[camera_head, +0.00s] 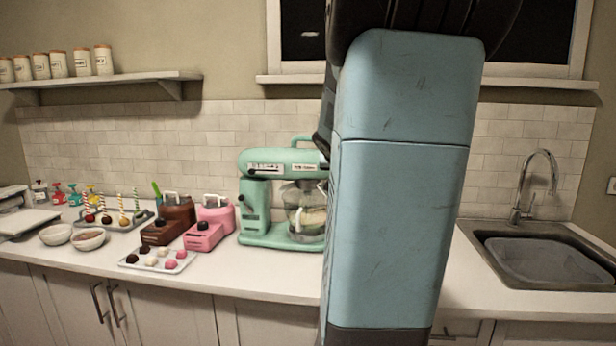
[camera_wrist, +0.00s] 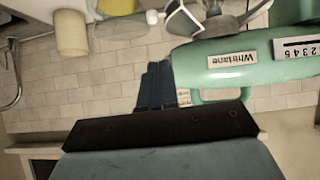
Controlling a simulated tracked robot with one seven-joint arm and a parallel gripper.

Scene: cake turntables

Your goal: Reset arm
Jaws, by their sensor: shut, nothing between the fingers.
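My gripper (camera_wrist: 157,70) shows in the wrist view, with its dark fingers together and nothing between them. The wrist view is upside down. The fingers are in front of the tiled wall, beside the mint green stand mixer (camera_wrist: 235,58); I cannot tell the gap to it. In the head view my blue arm stands upright in the middle of the picture, and my gripper does not show there. The arm hides part of the mixer (camera_head: 256,205) and the counter behind it.
A white counter (camera_head: 260,285) runs along the wall. Left of the mixer are brown (camera_head: 178,214) and pink (camera_head: 216,214) machines, a tray of sweets (camera_head: 130,259) and bowls. A sink (camera_head: 540,262) with a faucet (camera_head: 522,205) is at the right. A shelf (camera_head: 110,80) holds canisters.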

